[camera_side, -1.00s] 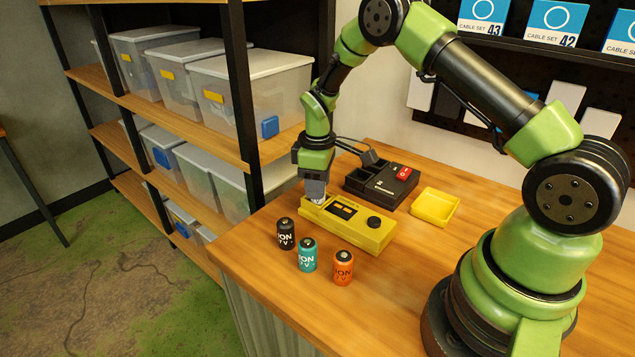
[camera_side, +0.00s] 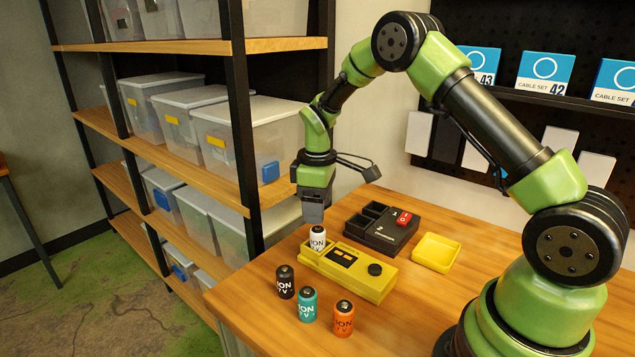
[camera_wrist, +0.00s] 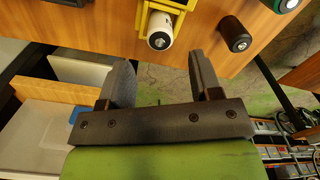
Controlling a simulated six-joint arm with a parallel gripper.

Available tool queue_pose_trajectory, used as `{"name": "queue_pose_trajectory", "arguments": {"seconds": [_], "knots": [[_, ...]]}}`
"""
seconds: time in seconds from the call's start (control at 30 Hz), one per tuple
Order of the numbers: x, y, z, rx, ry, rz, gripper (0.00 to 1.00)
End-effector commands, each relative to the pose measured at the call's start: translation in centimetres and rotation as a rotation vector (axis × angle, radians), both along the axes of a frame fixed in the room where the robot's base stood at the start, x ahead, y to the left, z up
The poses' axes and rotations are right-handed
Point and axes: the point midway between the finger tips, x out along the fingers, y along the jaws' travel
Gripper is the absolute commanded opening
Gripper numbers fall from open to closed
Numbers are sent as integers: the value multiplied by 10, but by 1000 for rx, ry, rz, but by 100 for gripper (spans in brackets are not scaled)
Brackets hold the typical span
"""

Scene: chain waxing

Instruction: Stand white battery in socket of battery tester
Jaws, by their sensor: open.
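The white battery (camera_side: 318,238) stands upright at the left end of the yellow battery tester (camera_side: 372,284), in its socket as far as the side view shows. In the wrist view the white battery (camera_wrist: 160,31) shows at the end of the yellow tester (camera_wrist: 179,14), beyond the fingertips. My gripper (camera_side: 313,216) is just above the battery in the side view. In the wrist view my gripper (camera_wrist: 159,75) is open, with nothing between its fingers. The battery's lower part is hidden by the socket.
A black battery (camera_side: 284,282), a teal battery (camera_side: 307,305) and an orange battery (camera_side: 343,318) stand in front of the tester. Behind it are a black case (camera_side: 384,231) with a red label and an empty yellow tray (camera_side: 436,252). A shelf with bins (camera_side: 258,140) stands at left.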

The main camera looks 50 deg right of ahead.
Motion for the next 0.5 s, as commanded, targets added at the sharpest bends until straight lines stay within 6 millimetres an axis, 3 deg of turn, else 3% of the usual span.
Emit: {"name": "queue_pose_trajectory", "arguments": {"seconds": [0.13,0.43,0.5], "knots": [[1,0,33,-2,-5,0,58],[-2,3,69,0,-16,-14,58],[-7,8,85,4,-43,-46,58]]}}
